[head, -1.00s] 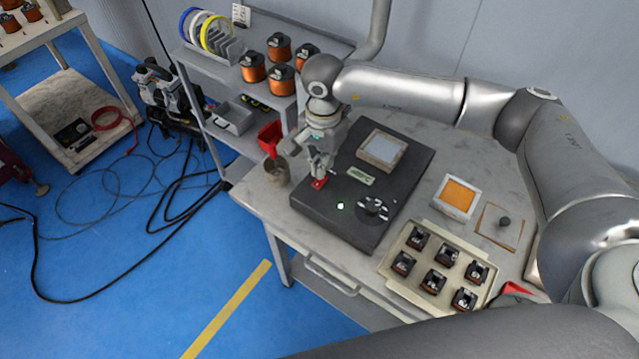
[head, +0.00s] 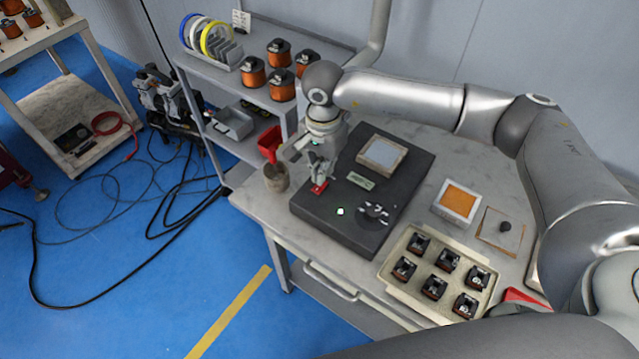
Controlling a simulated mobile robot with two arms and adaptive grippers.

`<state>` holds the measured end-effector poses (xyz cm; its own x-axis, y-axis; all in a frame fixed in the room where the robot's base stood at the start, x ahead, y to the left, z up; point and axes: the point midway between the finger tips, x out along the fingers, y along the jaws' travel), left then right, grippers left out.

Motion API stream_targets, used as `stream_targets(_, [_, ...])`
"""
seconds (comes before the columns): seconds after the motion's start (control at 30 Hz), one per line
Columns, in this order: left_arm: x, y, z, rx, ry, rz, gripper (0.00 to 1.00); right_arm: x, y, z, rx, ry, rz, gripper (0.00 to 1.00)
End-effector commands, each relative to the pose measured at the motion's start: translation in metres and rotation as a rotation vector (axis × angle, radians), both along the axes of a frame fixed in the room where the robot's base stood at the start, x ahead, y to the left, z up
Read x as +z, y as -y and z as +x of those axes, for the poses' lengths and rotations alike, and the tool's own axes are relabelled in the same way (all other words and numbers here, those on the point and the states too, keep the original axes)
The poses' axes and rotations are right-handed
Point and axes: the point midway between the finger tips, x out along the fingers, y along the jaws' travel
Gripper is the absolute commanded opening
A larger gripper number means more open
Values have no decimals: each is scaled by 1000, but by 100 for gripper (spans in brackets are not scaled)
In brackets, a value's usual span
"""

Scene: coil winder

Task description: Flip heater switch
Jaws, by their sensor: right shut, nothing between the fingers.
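The black heater unit (head: 362,227) lies on the grey table, with a pale square plate (head: 381,153), a small display (head: 359,180), a round dial (head: 374,212) and a lit white-green light (head: 340,211) on top. A red switch (head: 319,187) sits at its left edge. My right gripper (head: 318,183) is shut and empty, pointing down with its fingertips at the red switch. I cannot tell for sure whether they touch it. The fingers partly cover the switch, so its position is hard to read. My left gripper is not in view.
A brown cup (head: 276,177) with a red funnel-like piece (head: 269,143) stands left of the unit. A cream tray (head: 395,279) with several small black parts lies at the front right. An orange-topped square block (head: 457,202) sits behind it. A shelf with copper coils (head: 253,72) stands at the back.

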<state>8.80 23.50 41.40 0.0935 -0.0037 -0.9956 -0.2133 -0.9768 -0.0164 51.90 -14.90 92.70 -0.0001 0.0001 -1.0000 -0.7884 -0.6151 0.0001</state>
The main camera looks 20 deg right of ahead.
Motion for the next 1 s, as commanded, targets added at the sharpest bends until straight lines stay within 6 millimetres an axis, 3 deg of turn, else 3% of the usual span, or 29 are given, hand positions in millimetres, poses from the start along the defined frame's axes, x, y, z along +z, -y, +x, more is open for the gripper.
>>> stream_targets(1.0, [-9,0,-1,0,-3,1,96,-9,0,0,0,0,0,0])
